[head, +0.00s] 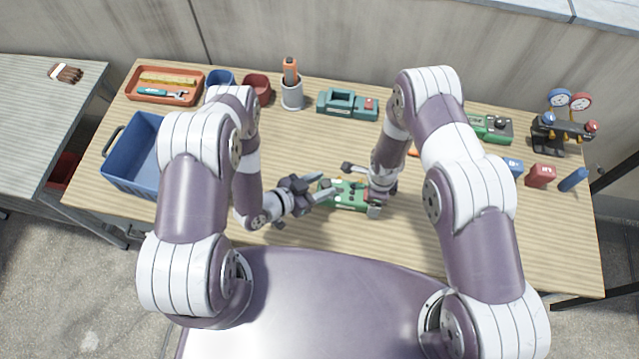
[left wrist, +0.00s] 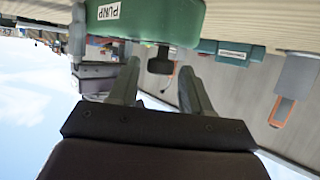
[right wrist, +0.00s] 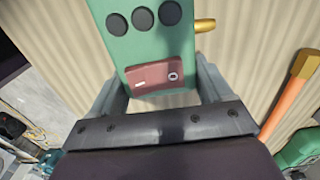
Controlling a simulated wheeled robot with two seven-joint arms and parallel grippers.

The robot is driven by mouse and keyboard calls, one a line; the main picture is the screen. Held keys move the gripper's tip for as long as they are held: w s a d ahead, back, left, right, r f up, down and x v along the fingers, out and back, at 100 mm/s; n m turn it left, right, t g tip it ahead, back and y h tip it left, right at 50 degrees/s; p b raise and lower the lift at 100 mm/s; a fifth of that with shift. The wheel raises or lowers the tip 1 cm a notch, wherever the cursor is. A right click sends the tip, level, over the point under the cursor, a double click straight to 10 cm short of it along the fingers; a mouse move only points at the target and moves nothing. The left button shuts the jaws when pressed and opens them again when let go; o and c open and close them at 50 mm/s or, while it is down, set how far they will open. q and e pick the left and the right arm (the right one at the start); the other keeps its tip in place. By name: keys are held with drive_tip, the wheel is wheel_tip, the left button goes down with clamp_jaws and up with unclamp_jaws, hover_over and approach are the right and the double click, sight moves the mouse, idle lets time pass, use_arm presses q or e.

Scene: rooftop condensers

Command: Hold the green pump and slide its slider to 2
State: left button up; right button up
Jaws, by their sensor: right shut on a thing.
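The green pump (head: 347,196) lies on the table between my grippers. My right gripper (head: 376,203) is shut on its right end. The right wrist view shows the green pump (right wrist: 155,45) between the fingers, with three dark round spots, a reddish panel (right wrist: 160,75) and a brass stub (right wrist: 204,25). My left gripper (head: 324,192) is open at the pump's left side. In the left wrist view, the pump (left wrist: 160,20) carries a PUMP label, and a dark knob, seemingly the slider (left wrist: 160,62), sits between the open left fingers (left wrist: 158,82), with gaps visible. The slider's scale is not readable.
A blue bin (head: 135,160) and an orange tray (head: 165,84) are at the left. A teal device (head: 347,104) and a grey cup (head: 291,93) with an orange tool stand behind. Another green device (head: 489,128), gauges (head: 562,130) and small blocks (head: 540,175) are at the right.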

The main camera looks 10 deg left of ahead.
use_arm(q)
clamp_jaws()
drive_tip(key=shift+d, duration=1.05)
drive_tip(key=shift+o, duration=1.5)
unclamp_jaws()
drive_tip(key=shift+a, duration=0.1)
drive_tip(key=v, duration=1.2)
